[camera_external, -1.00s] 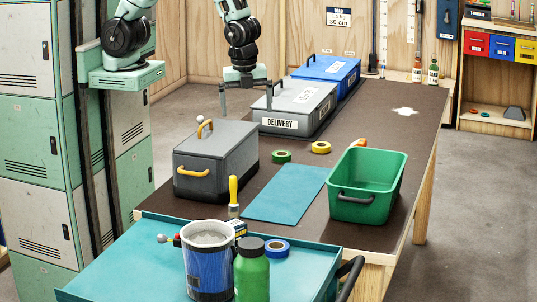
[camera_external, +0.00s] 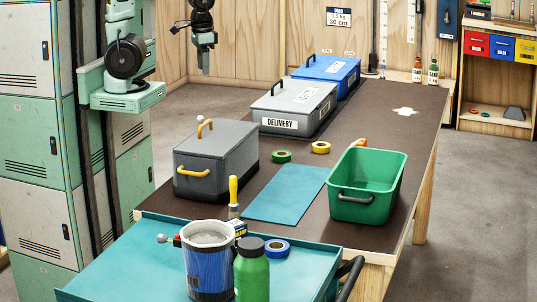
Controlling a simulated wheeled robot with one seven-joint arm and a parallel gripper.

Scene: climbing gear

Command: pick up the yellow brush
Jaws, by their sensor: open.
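The yellow brush (camera_external: 233,190) stands upright with its yellow handle up, behind the blue bucket near the table's front edge. Its lower end is partly hidden by a small yellow and black item, so I cannot tell what it rests on. My gripper (camera_external: 204,66) is high up at the back left, seen nearly edge-on, well away from the brush. It is open, and I see nothing in it.
A grey box (camera_external: 215,165) with yellow handles stands behind the brush. The blue bucket (camera_external: 208,265), a green bottle (camera_external: 251,272) and blue tape (camera_external: 277,248) are on the teal cart (camera_external: 120,268) in front. A green bin (camera_external: 385,178) stands to the right.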

